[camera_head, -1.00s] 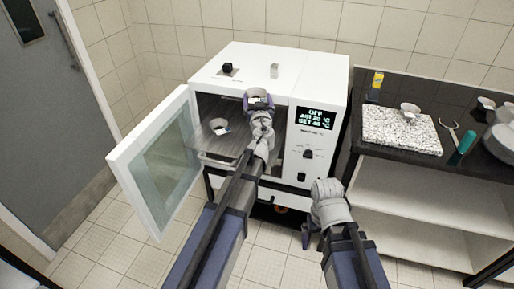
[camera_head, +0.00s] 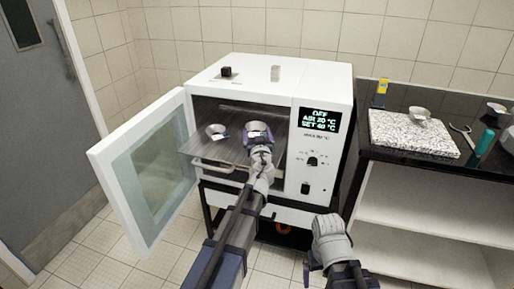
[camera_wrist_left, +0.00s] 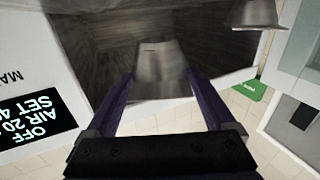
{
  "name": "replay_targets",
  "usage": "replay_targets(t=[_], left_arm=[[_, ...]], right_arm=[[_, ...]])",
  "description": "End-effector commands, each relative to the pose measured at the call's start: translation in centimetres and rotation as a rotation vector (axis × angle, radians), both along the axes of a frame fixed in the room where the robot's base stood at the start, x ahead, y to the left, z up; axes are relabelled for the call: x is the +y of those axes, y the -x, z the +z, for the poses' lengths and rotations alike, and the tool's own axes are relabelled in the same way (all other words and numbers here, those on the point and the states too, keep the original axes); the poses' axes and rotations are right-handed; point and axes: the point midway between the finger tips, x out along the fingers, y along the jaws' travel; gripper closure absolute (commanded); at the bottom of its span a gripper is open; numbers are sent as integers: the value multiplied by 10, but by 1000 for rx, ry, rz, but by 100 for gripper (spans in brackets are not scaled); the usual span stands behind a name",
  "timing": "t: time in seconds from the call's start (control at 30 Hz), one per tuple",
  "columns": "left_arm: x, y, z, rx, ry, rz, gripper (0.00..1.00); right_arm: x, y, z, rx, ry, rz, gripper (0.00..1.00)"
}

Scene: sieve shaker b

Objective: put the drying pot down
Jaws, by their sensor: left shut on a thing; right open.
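The drying pot (camera_head: 258,127) is a small metal cup, held at the mouth of the open white oven (camera_head: 316,85). My left gripper (camera_head: 258,136) is shut on it. In the left wrist view the pot (camera_wrist_left: 160,70) sits between my two purple fingers (camera_wrist_left: 160,95). It is over or on the oven shelf (camera_head: 200,148); I cannot tell whether it touches. A second metal pot (camera_head: 215,131) with a label stands on the shelf to the left, and also shows in the left wrist view (camera_wrist_left: 256,13). My right gripper (camera_head: 313,266) is open and empty, low in front of the oven.
The oven's glass door (camera_head: 150,180) stands open to the left. A black counter (camera_head: 400,155) at the right holds a speckled slab (camera_head: 405,143) with a bowl (camera_head: 417,113), tongs and a green-handled tool (camera_head: 485,141). Free shelf surface lies around the second pot.

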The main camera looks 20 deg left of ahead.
Motion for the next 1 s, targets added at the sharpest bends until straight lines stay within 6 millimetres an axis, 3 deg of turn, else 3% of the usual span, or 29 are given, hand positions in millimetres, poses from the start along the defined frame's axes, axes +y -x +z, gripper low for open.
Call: replay_targets(t=[0.37,0.8,0.83,0.93,1.0], left_arm=[[0,0,-42,0,0,0,68],[0,0,-45,0,0,0,69],[0,0,-45,0,0,0,11],[0,0,-44,0,0,0,0],[0,0,-44,0,0,0,0]], right_arm=[[0,0,-42,0,0,0,0],[0,0,-45,0,0,0,0],[0,0,-45,0,0,0,0],[0,0,-44,0,0,0,0],[0,0,-44,0,0,0,0]])
